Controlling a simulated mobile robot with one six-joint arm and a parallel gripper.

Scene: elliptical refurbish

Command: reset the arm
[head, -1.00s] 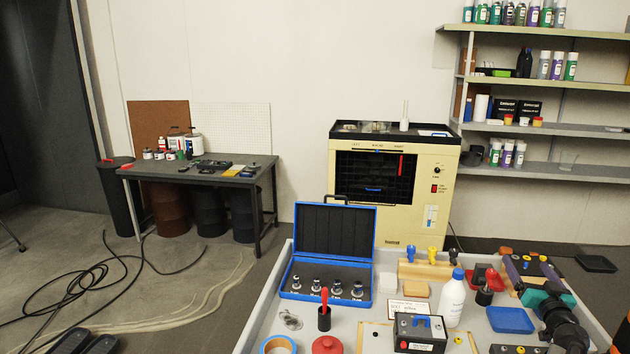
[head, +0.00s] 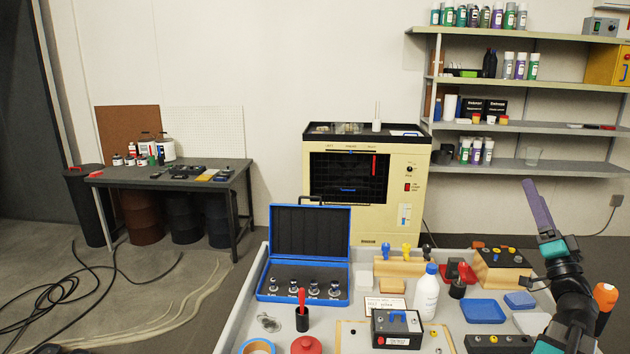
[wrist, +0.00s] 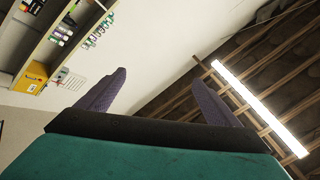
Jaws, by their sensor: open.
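My gripper (head: 537,208) is raised above the right side of the grey workbench in the head view, its purple fingers pointing up. The wrist view shows the two purple fingers (wrist: 158,98) spread apart with nothing between them. Behind them are the ceiling and the wall. My arm stands folded upright at the right edge of the bench.
The workbench holds an open blue case (head: 309,246), a white bottle (head: 427,295), a blue tray (head: 484,311), a wooden block (head: 500,268) and a black box (head: 396,328). A cream machine (head: 365,190) stands behind it. Shelves (head: 520,83) hang at the back right. Cables (head: 75,290) lie on the left floor.

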